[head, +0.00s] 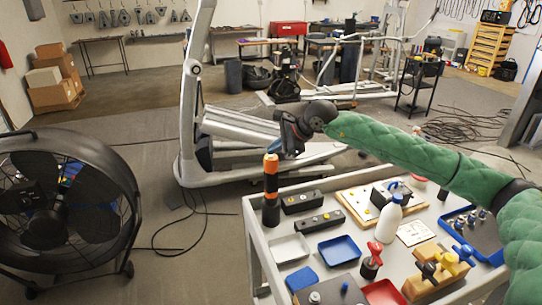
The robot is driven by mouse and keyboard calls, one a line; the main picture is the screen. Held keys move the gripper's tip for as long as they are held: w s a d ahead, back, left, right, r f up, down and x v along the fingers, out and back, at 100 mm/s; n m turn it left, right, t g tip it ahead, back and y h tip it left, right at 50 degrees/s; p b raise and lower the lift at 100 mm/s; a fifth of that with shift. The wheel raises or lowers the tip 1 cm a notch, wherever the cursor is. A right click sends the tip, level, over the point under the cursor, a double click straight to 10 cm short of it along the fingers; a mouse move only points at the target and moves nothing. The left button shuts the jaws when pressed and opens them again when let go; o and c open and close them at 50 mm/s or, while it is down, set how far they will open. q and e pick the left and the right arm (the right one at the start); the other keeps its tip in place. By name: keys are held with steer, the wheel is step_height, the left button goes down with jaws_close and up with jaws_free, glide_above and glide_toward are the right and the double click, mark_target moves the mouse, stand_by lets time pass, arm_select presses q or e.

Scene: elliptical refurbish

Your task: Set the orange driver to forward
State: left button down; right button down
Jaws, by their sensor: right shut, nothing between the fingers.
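The orange driver (271,178) appears to be the upright orange-and-black cylinder at the left edge of the grey cart. Its top is orange, with a black band and a black lower part; any direction switch is too small to make out. My right gripper (289,142) is at the end of the green-sleeved arm coming in from the right. It appears above and a little right of the driver's top in the picture, apart from it, shut and empty. My left gripper is out of view.
The cart (258,237) carries black switch boxes (319,222), a white bottle (389,222), blue trays (340,249), a red tray (384,293) and a wooden block with yellow-handled tools (430,280). A large fan (60,205) stands left. An elliptical frame (190,110) stands behind the cart.

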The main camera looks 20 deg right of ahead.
steer(key=shift+r, duration=0.5)
steer(key=shift+r, duration=0.1)
step_height(320, 180, up, 6)
steer(key=shift+f, duration=0.1)
stand_by(0.6)
